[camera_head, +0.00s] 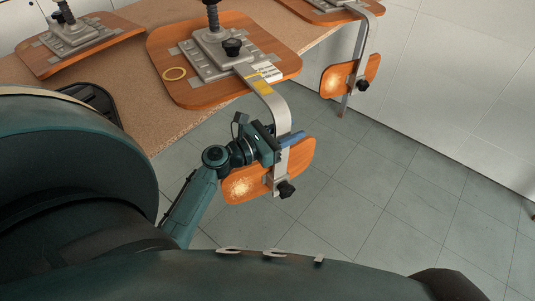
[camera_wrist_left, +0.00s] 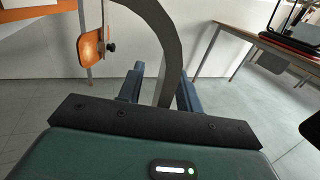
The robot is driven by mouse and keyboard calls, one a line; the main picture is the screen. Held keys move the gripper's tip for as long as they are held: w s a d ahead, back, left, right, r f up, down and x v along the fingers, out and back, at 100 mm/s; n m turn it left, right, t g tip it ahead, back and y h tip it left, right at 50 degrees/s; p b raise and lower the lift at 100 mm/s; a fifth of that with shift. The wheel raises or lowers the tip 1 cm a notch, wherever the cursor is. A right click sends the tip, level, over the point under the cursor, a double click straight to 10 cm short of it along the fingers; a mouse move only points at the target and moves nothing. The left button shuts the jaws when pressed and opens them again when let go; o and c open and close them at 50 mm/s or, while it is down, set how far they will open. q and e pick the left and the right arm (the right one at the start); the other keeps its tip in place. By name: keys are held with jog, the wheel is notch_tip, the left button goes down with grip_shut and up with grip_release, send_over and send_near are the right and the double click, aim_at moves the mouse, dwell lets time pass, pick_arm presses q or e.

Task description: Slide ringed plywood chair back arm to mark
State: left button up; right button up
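The ringed chair is an upside-down orange plywood seat (camera_head: 180,92) on the bench, with a yellow ring (camera_head: 175,73) lying on it. Its flat metal back arm (camera_head: 272,101) runs out from the grey mechanism (camera_head: 210,55) past a yellow mark (camera_head: 264,87) and a white label, then bends down. A small orange plywood back (camera_head: 240,186) with a black knob (camera_head: 286,188) hangs on it. My left gripper (camera_head: 287,141) is at the hanging part of the arm. In the left wrist view its blue fingers (camera_wrist_left: 161,88) stand apart, the metal arm (camera_wrist_left: 168,45) between them. My right gripper is out of view.
Another chair (camera_head: 330,8) at the back right has its plywood back (camera_head: 350,76) hanging over the floor. A third seat (camera_head: 75,45) lies at the left of the cork-coloured bench (camera_head: 135,90). Open tiled floor (camera_head: 390,190) lies to the right, before a white wall.

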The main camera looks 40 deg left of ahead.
aim_at(275, 137)
pick_arm(q)
jog(key=shift+o, duration=1.1)
jog(key=shift+s, duration=0.1)
jog(key=shift+v, duration=2.95)
